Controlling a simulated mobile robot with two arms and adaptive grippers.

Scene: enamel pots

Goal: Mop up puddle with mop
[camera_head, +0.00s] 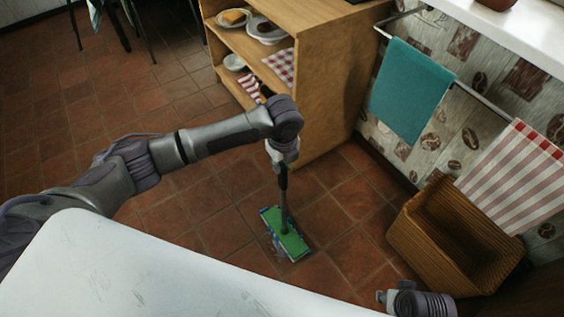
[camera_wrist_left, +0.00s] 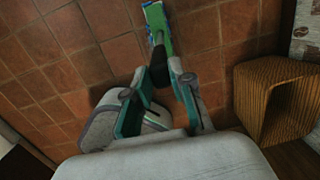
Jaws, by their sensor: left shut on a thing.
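The mop has a flat green head (camera_head: 285,234) with a blue-and-white fringe, resting on the tiled floor. Its dark handle (camera_head: 283,187) stands nearly upright. My left gripper (camera_head: 282,164) is shut on the handle from above. In the left wrist view, the gripper's teal-padded fingers (camera_wrist_left: 164,82) are on both sides of the handle, with the green head (camera_wrist_left: 157,28) beyond them. A faint glossy patch, seemingly the puddle (camera_head: 266,246), shows at the mop head's left edge; its full outline is unclear. Part of my right arm shows at the bottom right; its fingers cannot be made out.
A wooden shelf unit (camera_head: 330,70) with dishes stands behind the mop. A brown ribbed bin (camera_head: 455,240) stands right of it. A teal towel (camera_head: 410,90) and a striped towel (camera_head: 515,175) hang from a wall rail. Open tiled floor lies to the left.

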